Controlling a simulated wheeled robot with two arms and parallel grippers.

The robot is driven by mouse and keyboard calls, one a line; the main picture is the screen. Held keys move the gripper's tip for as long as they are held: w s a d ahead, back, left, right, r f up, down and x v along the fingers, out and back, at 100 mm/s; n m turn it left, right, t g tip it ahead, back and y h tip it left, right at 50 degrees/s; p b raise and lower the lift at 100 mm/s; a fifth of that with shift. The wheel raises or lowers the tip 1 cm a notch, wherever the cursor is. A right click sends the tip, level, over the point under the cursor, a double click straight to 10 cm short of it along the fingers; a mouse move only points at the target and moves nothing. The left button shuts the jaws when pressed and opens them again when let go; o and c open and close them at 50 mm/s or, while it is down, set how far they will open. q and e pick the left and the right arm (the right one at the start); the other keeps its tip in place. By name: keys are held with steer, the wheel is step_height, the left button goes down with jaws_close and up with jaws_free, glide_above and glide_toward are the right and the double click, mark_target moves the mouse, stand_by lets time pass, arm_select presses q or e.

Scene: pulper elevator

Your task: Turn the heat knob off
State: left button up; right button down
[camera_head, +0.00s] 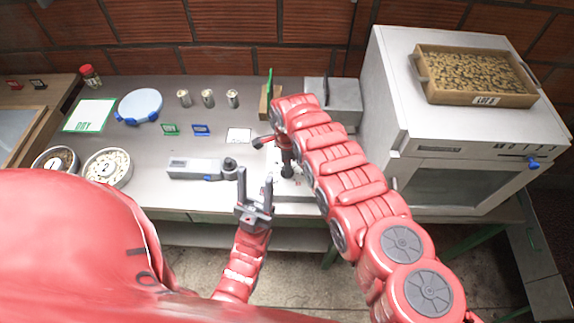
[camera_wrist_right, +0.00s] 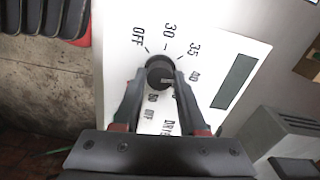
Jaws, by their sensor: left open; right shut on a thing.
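The heat knob (camera_wrist_right: 159,69) is a round black dial on a white panel (camera_wrist_right: 118,75) in the right wrist view. The printed marks OFF, 30 and 35 stand around it, with more numbers below. A small light mark shows on its lower right side; its exact setting is hard to read. My right gripper (camera_wrist_right: 160,76) is shut on the knob, one finger on each side. In the head view my right gripper (camera_head: 287,168) reaches down to the panel, and the arm hides much of it. My left gripper (camera_head: 256,185) is open and empty, left of the panel.
A grey handheld device (camera_head: 195,168) lies on the table left of my left gripper. Three small cans (camera_head: 207,98) stand farther back. A white oven-like box (camera_head: 440,120) with a filled wooden tray (camera_head: 427,91) on top stands right.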

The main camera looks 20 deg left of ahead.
steer(key=n+b, duration=0.1)
steer(key=n, duration=0.2)
steer(key=shift+f, duration=0.15)
steer(key=n+b, duration=0.1)
steer(key=n, duration=0.2)
steer(key=n+b, duration=0.2)
steer(key=shift+d+f+n, duration=0.1)
steer(key=shift+n, duration=0.3)
steer(key=n+b, duration=0.3)
steer(key=n, duration=0.1)
steer(key=shift+n, duration=0.3)
steer(key=n+b, duration=0.2)
steer(key=shift+n, duration=0.4)
steer(key=n+b, duration=0.3)
steer(key=shift+f+n, duration=0.1)
steer(key=shift+n, duration=0.2)
steer(key=n+b, duration=0.3)
steer(key=shift+r+n+b, duration=0.25)
steer(key=shift+n+b, duration=0.75)
steer(key=shift+n, duration=0.3)
